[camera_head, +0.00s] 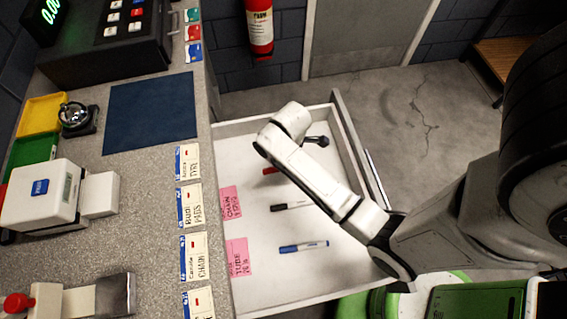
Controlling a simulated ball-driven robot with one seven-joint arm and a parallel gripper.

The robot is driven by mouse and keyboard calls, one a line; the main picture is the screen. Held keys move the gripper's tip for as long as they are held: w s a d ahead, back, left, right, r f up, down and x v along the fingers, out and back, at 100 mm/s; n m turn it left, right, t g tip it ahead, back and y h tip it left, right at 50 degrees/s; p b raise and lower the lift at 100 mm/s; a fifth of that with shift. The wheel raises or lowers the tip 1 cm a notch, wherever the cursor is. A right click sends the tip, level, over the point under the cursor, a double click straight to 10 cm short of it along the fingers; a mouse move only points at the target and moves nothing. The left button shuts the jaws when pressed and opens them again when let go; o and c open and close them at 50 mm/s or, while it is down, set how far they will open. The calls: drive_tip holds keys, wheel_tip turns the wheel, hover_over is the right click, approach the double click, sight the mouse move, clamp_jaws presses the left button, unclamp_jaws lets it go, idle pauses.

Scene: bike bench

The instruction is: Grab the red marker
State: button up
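The red marker (270,170) lies in the open white drawer, and only its red end shows at the left edge of my white arm. The rest of it is hidden behind the arm link. My arm reaches over the drawer from the right. A small dark part, which looks like my gripper (317,141), shows just right of the arm's far end, above and right of the red marker's visible end. Its fingers are too small and covered to tell whether they are open, or whether they touch anything.
The drawer (262,296) also holds a black marker (291,206), a blue marker (303,247) and pink labels (237,258). The grey counter (143,235) at left carries a blue mat (150,112), a white device (42,196) and cards. A fire extinguisher (260,27) hangs behind.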

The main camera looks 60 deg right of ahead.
drive_tip(key=shift+c, duration=0.2)
clamp_jaws()
idle(0.3)
